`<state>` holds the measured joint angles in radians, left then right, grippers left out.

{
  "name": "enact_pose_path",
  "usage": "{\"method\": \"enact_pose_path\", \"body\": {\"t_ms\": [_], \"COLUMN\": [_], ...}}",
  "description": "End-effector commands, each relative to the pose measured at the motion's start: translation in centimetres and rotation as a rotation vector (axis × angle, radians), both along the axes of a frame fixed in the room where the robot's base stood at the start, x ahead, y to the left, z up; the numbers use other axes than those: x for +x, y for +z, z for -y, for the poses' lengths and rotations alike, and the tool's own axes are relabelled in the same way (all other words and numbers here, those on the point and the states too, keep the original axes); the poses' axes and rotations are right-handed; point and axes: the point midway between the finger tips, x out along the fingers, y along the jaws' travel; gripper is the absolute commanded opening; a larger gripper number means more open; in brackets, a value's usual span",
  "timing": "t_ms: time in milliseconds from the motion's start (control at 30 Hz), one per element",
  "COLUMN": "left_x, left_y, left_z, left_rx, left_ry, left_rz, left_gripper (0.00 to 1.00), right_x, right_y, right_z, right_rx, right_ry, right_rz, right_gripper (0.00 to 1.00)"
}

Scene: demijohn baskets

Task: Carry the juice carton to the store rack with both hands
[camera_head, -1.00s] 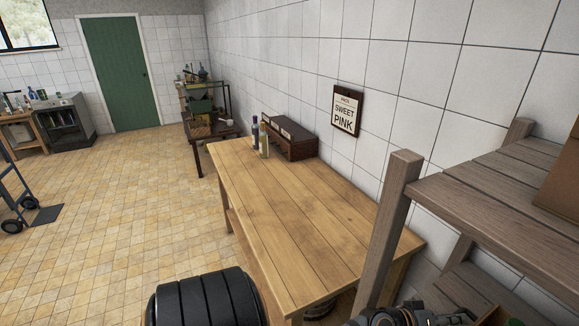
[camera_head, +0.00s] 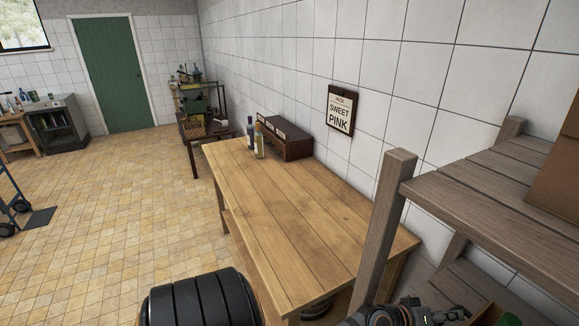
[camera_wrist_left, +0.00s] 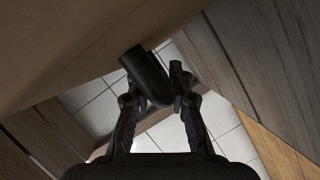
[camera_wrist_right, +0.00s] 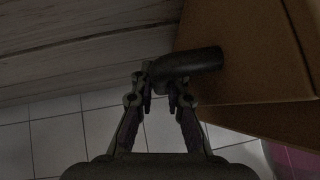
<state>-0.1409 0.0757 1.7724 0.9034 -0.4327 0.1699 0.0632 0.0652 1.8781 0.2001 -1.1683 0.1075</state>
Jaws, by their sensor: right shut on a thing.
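The juice carton (camera_head: 559,168), a plain brown box, is cut off by the right edge of the head view, above a weathered wooden shelf (camera_head: 465,195). In the left wrist view the carton (camera_wrist_left: 70,45) fills the upper left. A dark round handle (camera_wrist_left: 147,72) juts from it between the fingers of my left gripper (camera_wrist_left: 155,98); whether they press on it is unclear. In the right wrist view the carton (camera_wrist_right: 245,55) is at the right, and my right gripper (camera_wrist_right: 161,88) is shut on its dark handle (camera_wrist_right: 195,62). Any contact under the carton is hidden.
The shelf's upright post (camera_head: 385,225) stands close beside a long wooden table (camera_head: 290,215). Bottles (camera_head: 259,141) and a dark wooden box (camera_head: 285,138) stand at the table's far end. A hand truck (camera_head: 12,205) is at the left. The tiled floor (camera_head: 120,220) between is clear.

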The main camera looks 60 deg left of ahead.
Motion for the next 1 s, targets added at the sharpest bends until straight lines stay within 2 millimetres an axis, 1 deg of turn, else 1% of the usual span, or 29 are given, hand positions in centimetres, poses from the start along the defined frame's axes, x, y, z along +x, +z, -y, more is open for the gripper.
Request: {"method": "enact_pose_path", "body": {"t_ms": [33,100,300,333,500,533,867,1000], "left_x": [0.00,-0.02,-0.06,-0.16,-0.14,-0.14,-0.11,-0.58], "left_y": [0.03,-0.02,-0.12,-0.50,-0.43,-0.40,-0.26,-0.08], "left_z": [0.01,0.00,0.01,0.01,0.01,0.01,0.00,-0.19], "left_rx": [0.000,0.000,0.001,0.003,0.002,0.002,0.002,0.002], "left_ry": [0.000,0.000,-0.001,-0.002,-0.002,-0.002,-0.001,-0.001], "left_rz": [0.000,-0.001,-0.003,-0.009,-0.008,-0.008,-0.005,-0.004], "left_gripper": [0.30,0.40,0.41,0.41,0.41,0.41,0.41,0.41], "right_x": [0.10,0.09,0.10,-0.03,-0.02,-0.02,0.00,0.01], "right_y": [0.26,0.25,0.24,-0.08,-0.06,-0.06,0.01,0.21], "right_z": [-0.03,-0.03,-0.02,-0.01,-0.01,-0.01,-0.03,-0.04], "right_rx": [0.001,0.001,0.001,0.000,0.000,0.000,0.001,0.001], "right_ry": [0.000,0.000,0.000,0.000,0.000,0.000,0.000,0.000], "right_rz": [0.005,0.005,0.006,-0.001,0.000,0.000,0.000,0.001], "right_gripper": [0.00,0.00,0.00,0.15,0.38,0.40,0.40,0.40]}}
